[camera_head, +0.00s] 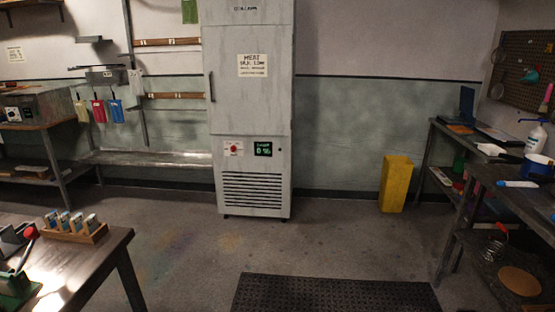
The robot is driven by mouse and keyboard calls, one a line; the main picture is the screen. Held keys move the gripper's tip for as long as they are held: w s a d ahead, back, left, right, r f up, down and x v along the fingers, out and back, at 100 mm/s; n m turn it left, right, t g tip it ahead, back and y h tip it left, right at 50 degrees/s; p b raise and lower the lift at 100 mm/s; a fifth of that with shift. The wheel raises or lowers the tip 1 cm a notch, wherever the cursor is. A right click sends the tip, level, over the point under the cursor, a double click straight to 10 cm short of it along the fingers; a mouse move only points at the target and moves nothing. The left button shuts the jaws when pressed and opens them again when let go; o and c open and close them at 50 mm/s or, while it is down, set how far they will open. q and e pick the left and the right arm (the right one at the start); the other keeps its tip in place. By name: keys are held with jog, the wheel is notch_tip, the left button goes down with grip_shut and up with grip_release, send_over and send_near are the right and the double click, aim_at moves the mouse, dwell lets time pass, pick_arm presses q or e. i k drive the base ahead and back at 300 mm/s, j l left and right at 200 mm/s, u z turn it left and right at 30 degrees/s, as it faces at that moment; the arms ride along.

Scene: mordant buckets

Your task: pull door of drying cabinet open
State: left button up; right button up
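The drying cabinet (252,190) is a tall grey metal unit against the back wall, a little left of the middle. Its door (240,103) looks closed, with a paper sign (252,66) on its upper part. A dark vertical handle (211,87) is on the door's left edge. Below the door are a red knob (234,149), a small green display (263,149) and a louvred vent. The cabinet's top is cut off by the picture edge. Neither of my grippers shows in the head view.
Open floor lies before the cabinet, with a dark perforated mat (335,294) nearer me. A wooden table (85,262) with a vial rack (75,229) is front left. Shelving (145,158) stands left of the cabinet. A yellow bin (396,184) and cluttered benches (510,195) are right.

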aim_at(248, 69)
jog(key=i+u, duration=0.2)
jog(key=i, duration=0.8)
jog(key=i+l+u, duration=0.2)
jog(key=i, duration=0.8)
